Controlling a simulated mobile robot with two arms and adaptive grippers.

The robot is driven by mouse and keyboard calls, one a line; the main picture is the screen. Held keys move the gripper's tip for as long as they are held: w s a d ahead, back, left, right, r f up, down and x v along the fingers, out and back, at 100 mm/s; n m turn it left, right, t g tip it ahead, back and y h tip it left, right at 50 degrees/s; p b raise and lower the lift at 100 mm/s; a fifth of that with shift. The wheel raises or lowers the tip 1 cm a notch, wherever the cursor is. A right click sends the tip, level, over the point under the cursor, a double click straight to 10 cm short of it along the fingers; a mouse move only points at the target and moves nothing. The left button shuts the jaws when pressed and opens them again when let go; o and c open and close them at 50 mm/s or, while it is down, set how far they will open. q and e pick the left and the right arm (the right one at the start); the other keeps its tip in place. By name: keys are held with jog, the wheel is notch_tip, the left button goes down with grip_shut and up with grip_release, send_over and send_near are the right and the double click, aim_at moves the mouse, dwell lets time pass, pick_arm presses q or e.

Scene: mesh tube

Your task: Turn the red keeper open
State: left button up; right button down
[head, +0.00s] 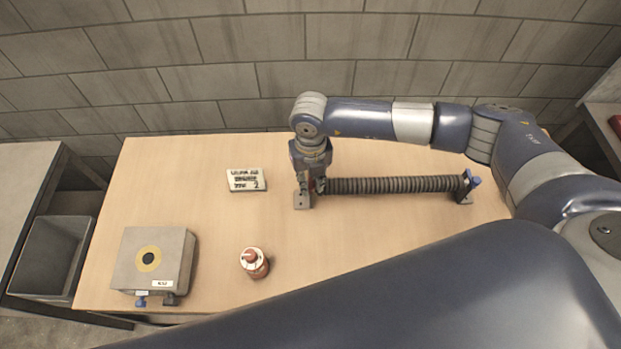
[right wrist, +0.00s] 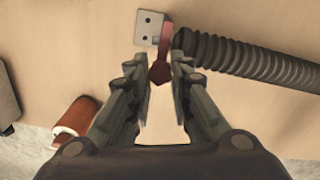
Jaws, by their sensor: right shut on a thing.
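The red keeper (right wrist: 160,72) shows in the right wrist view as a narrow dark red lever beside a metal bracket (right wrist: 149,28). Its lower end lies between the fingertips of my right gripper (right wrist: 161,66), which is shut on it. In the head view my right gripper (head: 312,187) points down at the left end of the ribbed mesh tube (head: 395,185) and mostly hides the keeper. The bracket (head: 302,201) is on the table there. The tube runs right to a second bracket with a blue part (head: 475,181). My left gripper is not in view.
A grey box (head: 155,258) with a yellow ring stands at the table's front left. A small label card (head: 246,180) lies left of the tube. Bare wood (head: 370,235) lies in front of the tube.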

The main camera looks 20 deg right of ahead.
aim_at(310, 184)
jog(key=shift+f+n+b, duration=0.1)
jog(key=shift+n+b, duration=0.2)
jog(key=shift+b, duration=0.15)
jog(key=n+b, duration=1.5)
jog(key=b, duration=0.6)
jog(key=shift+f, duration=0.1)
pick_arm(q)
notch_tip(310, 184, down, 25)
jog(key=b, duration=0.2)
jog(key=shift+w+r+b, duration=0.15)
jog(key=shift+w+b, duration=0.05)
jog(key=shift+b, duration=0.15)
pick_arm(e)
jog(key=shift+r+n, duration=0.25)
jog(key=shift+n, duration=0.95)
jog(key=c, duration=1.4)
grip_release()
notch_tip(310, 184, up, 12)
jog(key=shift+r, duration=0.1)
